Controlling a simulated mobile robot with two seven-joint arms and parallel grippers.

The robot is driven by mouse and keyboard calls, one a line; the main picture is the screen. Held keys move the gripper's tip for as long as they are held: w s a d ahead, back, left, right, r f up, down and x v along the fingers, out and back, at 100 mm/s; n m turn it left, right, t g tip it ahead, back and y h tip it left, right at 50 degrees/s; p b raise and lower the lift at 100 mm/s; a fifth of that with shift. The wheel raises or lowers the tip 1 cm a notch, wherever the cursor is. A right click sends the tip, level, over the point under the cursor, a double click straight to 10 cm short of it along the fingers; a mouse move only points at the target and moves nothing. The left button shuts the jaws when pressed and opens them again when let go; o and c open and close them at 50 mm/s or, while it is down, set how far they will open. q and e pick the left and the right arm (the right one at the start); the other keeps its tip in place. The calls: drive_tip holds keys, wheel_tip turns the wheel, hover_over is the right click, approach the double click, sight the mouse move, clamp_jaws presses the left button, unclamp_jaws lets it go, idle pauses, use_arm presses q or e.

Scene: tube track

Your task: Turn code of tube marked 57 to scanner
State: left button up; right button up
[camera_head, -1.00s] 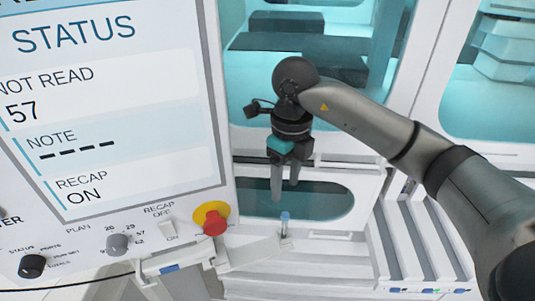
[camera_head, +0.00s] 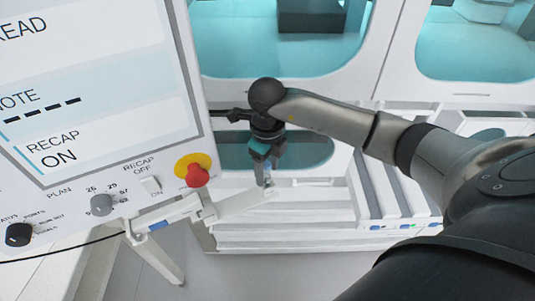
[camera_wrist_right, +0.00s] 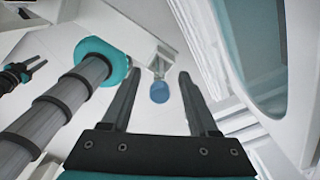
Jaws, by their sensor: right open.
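The tube (camera_head: 268,178) stands at the end of the white track arm, in front of the scanner housing. In the right wrist view its round blue cap (camera_wrist_right: 159,92) lies between my fingers. No number or code on the tube can be read. My right gripper (camera_head: 265,176) points down over the tube, with its fingers around the tube's upper part. In the right wrist view my right gripper (camera_wrist_right: 159,74) is open, with a gap on both sides of the cap. A small dark pronged shape (camera_wrist_right: 28,66) at the left edge there may be my left gripper.
A large status screen (camera_head: 90,80) with a control panel fills the left side. A red stop button (camera_head: 197,175) on a yellow base is close left of the right gripper. White ribbed racks (camera_head: 385,195) stand to the right, and teal-windowed cabinets (camera_head: 480,45) stand behind.

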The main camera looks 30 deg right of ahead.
drive_tip(key=shift+f, duration=0.8)
drive_tip(key=shift+c, duration=0.2)
clamp_jaws()
drive_tip(key=c, duration=0.7)
unclamp_jaws()
clamp_jaws()
